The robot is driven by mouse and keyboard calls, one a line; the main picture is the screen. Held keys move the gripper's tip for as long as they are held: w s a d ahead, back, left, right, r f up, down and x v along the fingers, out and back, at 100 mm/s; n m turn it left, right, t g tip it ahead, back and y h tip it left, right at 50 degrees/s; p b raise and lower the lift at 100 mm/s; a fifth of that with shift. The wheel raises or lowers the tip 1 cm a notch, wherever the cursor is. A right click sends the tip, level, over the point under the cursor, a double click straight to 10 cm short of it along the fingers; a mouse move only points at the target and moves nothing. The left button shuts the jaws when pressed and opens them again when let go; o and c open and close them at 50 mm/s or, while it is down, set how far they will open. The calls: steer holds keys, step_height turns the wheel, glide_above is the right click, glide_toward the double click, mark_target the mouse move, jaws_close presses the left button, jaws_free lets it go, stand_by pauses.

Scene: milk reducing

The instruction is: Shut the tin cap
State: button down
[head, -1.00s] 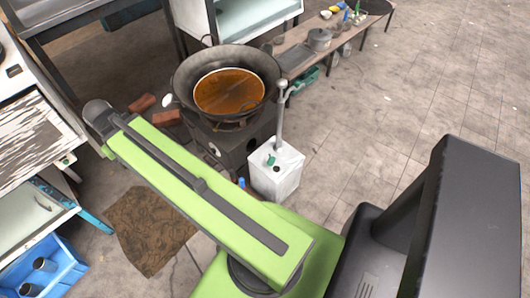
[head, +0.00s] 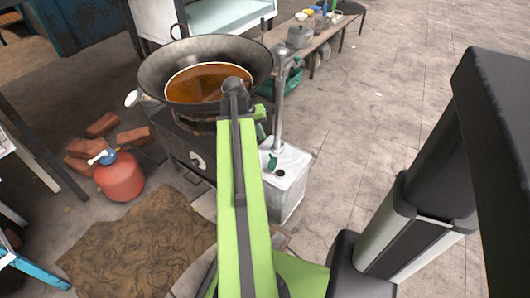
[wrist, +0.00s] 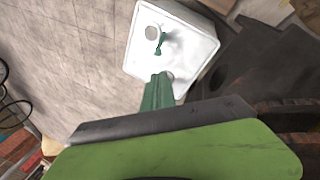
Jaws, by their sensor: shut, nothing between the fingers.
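The white square tin (head: 288,192) stands on the floor right of the stove, with a grey upright pipe (head: 279,110) rising at its back. Its small green cap (head: 272,161) stands up beside a dark round opening (head: 280,173) in the top. In the wrist view, the tin (wrist: 195,50) is ahead, with the green cap (wrist: 160,43) on its top face. My gripper (wrist: 157,76) is shut and empty, apart from the cap, and covers part of the tin's near edge. In the head view my gripper is mostly hidden by my arm.
A large wok (head: 152,72) holding brown liquid sits on the dark stove (head: 190,150), close left of the tin. A red gas cylinder (head: 120,180) and bricks (head: 103,124) are farther left. A low bench (head: 325,38) stands behind. The floor to the right is clear.

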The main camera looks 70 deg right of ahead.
steer(key=b, duration=0.9)
glide_above(272, 161)
steer(key=w+d, duration=0.2)
steer(key=w, duration=0.1)
step_height(272, 161, down, 9)
steer(key=shift+s+d+f, duration=0.15)
steer(key=shift+s+d, duration=0.1)
steer(key=shift+s, duration=0.05)
steer(key=shift+w+a, duration=0.1)
steer(key=shift+a, duration=0.1)
